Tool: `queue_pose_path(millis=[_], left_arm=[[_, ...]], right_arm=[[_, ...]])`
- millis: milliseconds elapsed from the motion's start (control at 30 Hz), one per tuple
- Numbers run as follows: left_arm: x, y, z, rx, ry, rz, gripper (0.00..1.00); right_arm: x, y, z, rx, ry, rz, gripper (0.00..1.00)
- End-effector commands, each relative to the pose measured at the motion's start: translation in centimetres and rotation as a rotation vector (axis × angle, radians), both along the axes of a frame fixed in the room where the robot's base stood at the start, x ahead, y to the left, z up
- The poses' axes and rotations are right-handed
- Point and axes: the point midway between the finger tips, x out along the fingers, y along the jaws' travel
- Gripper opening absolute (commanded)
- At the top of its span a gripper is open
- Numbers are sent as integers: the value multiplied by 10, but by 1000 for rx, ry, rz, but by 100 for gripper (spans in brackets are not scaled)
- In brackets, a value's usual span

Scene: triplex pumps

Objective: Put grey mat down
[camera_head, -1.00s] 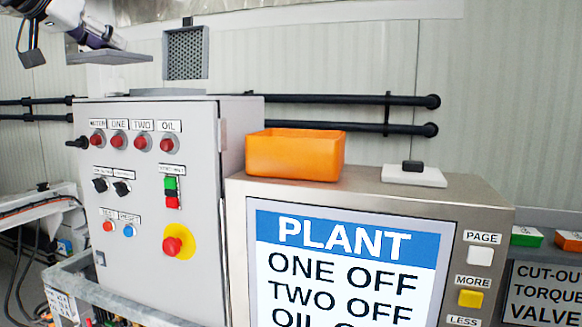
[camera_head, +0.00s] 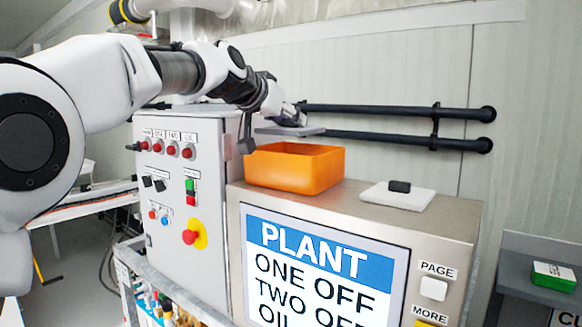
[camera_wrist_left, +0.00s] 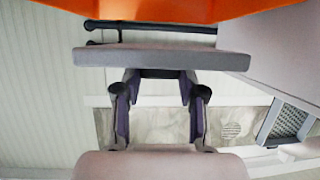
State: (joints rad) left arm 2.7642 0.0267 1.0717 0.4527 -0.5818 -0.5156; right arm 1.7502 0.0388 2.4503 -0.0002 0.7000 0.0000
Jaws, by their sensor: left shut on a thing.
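The grey mat (camera_head: 290,131) is a thin flat slab. In the head view it is held roughly level in the air, just above and behind the back rim of the orange bin (camera_head: 293,170). My left gripper (camera_head: 288,119) is shut on it from above and behind; the contact is small and partly hidden. In the left wrist view the mat (camera_wrist_left: 162,58) lies across the tips of the left gripper (camera_wrist_left: 160,75), and the orange bin (camera_wrist_left: 180,9) fills the top edge. My right gripper is not in view.
The orange bin stands on the grey cabinet (camera_head: 350,205) with the PLANT screen. A white pad (camera_head: 398,196) with a small black block (camera_head: 400,186) lies to its right. A taller control box (camera_head: 190,225) stands left. Dark pipes (camera_head: 400,110) run along the wall behind.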

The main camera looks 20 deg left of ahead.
Motion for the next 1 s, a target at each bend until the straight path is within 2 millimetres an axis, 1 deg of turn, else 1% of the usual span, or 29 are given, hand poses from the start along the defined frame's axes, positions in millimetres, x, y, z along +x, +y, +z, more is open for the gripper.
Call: queue_pose_path(millis=[33, 167, 300, 367, 433, 633, 1000], left_arm=[[-1, -1, -14, 0, 3, -1, 11], [-1, -1, -33, 0, 1, -1, 11], [-1, -1, -60, -1, 2, -1, 11], [-1, -1, -68, -1, 1, 0, 11], [-1, -1, -71, 1, -1, 0, 11], [0, -1, -70, 1, -1, 0, 11], [0, -1, -81, 2, -1, -1, 11]], right_arm=[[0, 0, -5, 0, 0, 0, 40], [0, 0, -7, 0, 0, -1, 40], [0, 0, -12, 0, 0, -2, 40], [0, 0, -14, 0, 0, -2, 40], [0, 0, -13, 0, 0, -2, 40], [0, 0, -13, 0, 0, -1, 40], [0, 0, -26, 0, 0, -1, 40]])
